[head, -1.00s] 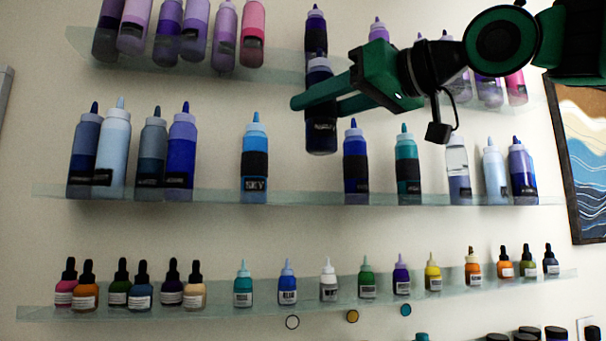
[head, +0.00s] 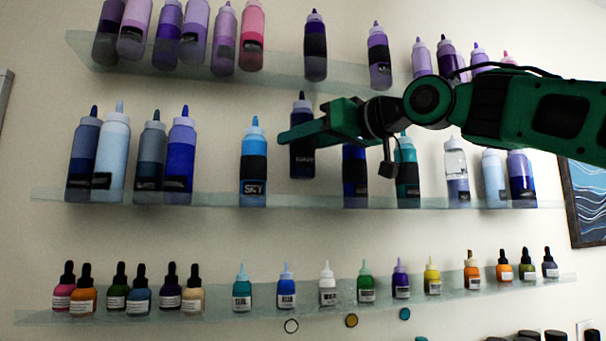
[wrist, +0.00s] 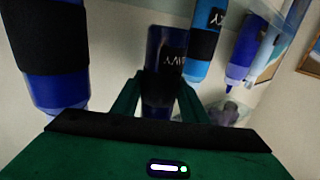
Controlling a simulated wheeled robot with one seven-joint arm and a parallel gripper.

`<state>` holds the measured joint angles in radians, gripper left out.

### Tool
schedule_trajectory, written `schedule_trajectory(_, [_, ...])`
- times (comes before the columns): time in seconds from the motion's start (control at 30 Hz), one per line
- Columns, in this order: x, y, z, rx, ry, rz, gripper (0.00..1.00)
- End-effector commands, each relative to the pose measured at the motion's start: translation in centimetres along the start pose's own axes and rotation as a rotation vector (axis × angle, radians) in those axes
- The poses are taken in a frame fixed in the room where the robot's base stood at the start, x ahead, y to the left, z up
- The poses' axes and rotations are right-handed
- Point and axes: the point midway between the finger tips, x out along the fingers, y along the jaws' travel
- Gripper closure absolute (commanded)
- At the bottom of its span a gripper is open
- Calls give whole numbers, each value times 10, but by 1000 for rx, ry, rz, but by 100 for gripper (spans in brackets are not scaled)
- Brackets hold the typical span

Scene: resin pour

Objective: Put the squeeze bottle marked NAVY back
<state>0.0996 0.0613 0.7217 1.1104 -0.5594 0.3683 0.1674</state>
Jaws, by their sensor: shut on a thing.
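The dark blue squeeze bottle marked NAVY (head: 302,163) is upright in my gripper (head: 297,134) in the head view. Its base appears a little above the middle shelf (head: 215,199), between the SKY bottle (head: 253,170) and a blue bottle with a black band (head: 355,170). In the wrist view the bottle (wrist: 168,48) stands between the two fingers (wrist: 158,102), with part of its label showing. The fingers are shut on it. My gripper hides part of its body in the head view.
The SKY bottle is close on the left of the held bottle. My arm partly covers the blue and teal bottles (head: 407,178) on the right. An upper shelf (head: 275,75) with bottles runs above, and a lower shelf (head: 210,313) holds small bottles.

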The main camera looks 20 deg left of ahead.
Motion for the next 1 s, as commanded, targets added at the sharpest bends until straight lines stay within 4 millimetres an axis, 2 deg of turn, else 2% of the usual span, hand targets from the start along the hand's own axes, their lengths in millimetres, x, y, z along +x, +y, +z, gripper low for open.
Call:
schedule_trajectory(0.33, [0,1,24,1,-2,2,82])
schedule_trajectory(0.5, [0,1,46,1,-2,2,82])
schedule_trajectory(0.6, [2,3,52,1,0,1,82])
schedule_trajectory(0.93, [3,2,54,1,0,0,82])
schedule_trajectory(0.97, [3,2,55,1,-1,0,55])
schedule_trajectory(1.0, [3,2,55,1,-1,0,46])
